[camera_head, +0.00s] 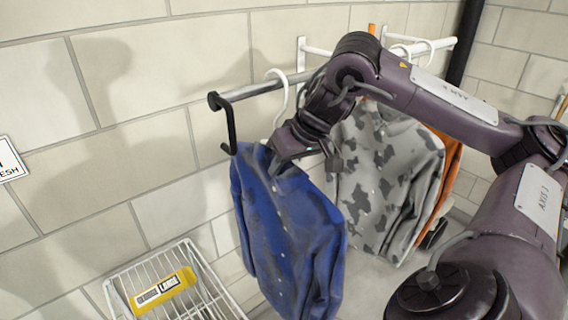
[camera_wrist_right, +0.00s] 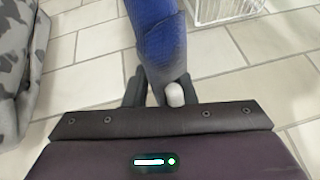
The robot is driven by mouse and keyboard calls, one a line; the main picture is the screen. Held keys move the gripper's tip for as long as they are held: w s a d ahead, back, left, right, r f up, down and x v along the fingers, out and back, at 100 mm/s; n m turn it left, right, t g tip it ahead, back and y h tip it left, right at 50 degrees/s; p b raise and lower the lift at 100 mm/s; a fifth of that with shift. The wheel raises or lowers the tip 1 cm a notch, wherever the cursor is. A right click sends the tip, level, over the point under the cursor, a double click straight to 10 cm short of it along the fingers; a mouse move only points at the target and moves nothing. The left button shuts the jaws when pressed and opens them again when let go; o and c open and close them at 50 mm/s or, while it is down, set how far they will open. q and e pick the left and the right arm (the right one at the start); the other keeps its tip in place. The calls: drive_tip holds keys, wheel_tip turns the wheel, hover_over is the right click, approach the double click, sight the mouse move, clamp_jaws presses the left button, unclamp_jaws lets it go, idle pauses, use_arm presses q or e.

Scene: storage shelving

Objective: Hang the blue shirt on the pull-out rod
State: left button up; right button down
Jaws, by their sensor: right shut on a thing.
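The blue shirt (camera_head: 290,235) hangs below the near end of the pull-out rod (camera_head: 245,91) in the head view. A white hanger hook (camera_head: 279,95) rises from its collar and appears to curve over the rod; contact cannot be told. My right gripper (camera_head: 303,158) is at the shirt's shoulder. In the right wrist view, my right gripper (camera_wrist_right: 160,90) is shut around the blue shirt's shoulder (camera_wrist_right: 158,45), with a white hanger end (camera_wrist_right: 174,95) showing between the fingers. My left gripper is not in view.
A black hook (camera_head: 229,125) hangs at the rod's near end. A grey camouflage shirt (camera_head: 380,185) and an orange garment (camera_head: 450,165) hang behind my right arm. A white wire basket (camera_head: 205,270) with a yellow item (camera_head: 163,289) is below left. A tiled wall stands behind.

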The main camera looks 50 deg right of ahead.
drive_tip(key=c, duration=1.1)
unclamp_jaws()
drive_tip(key=v, duration=0.7)
drive_tip(key=shift+s+r, duration=0.15)
drive_tip(key=shift+r, duration=0.25)
drive_tip(key=shift+f, duration=0.1)
